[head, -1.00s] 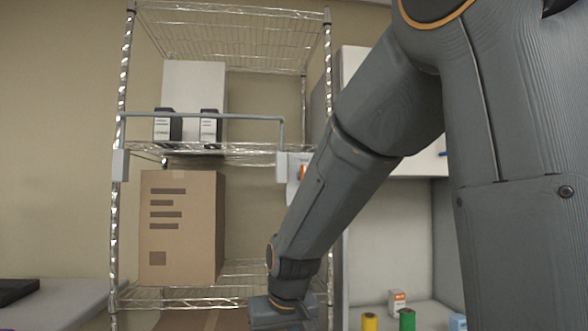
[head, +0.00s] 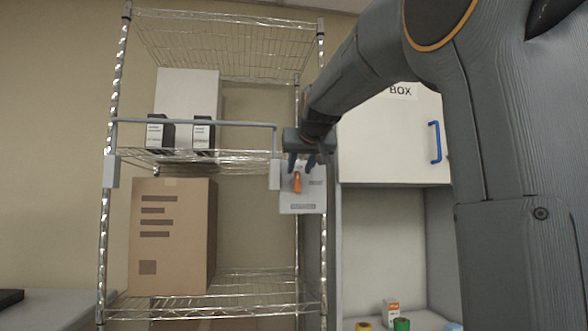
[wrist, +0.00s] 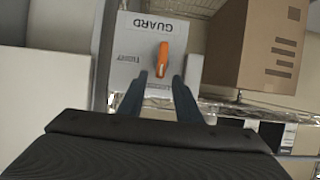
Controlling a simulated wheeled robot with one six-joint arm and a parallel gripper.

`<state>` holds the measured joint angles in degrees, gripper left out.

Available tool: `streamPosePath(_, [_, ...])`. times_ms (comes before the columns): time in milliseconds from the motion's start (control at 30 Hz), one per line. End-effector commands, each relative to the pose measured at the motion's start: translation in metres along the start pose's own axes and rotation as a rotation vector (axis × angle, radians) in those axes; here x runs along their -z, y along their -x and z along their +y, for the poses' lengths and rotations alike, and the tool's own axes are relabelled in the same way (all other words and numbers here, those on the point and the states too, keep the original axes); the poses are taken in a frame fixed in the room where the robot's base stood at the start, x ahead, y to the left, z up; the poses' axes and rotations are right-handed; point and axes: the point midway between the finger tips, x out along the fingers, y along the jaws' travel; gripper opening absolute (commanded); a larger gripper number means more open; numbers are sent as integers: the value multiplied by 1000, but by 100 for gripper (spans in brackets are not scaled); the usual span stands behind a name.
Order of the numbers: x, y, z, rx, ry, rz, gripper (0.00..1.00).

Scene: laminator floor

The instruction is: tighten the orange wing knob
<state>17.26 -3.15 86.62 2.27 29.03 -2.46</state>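The orange wing knob (head: 297,182) sits on a light grey panel (head: 302,203) at the right post of the wire rack. In the wrist view the knob (wrist: 162,60) stands lengthwise on the panel (wrist: 136,72), which reads "GUARD". My gripper (head: 301,163) is just above the knob in the head view, fingers pointing down toward it. In the wrist view its two fingers (wrist: 158,84) are spread, with a gap between them. The knob shows beyond the fingertips, and nothing is held. Whether a fingertip touches the panel is not clear.
A wire rack (head: 118,80) holds a cardboard box (head: 170,240) and black-and-white cartons (head: 203,136). A grey bar (head: 200,123) crosses its front at mid height. A white cabinet (head: 390,140) with a blue handle (head: 435,142) stands close on the right.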

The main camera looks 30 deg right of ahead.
Motion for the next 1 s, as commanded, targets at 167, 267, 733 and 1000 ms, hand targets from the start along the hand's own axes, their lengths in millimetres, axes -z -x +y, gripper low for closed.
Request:
streamPosePath(167, [0,-21,0,0,0,-2,31])
streamPosePath(267, [0,-28,0,1,0,-1,31])
streamPosePath(733, [-1,-30,0,0,0,0,3])
streamPosePath(1000, [-1,-30,0,4,-10,0,0])
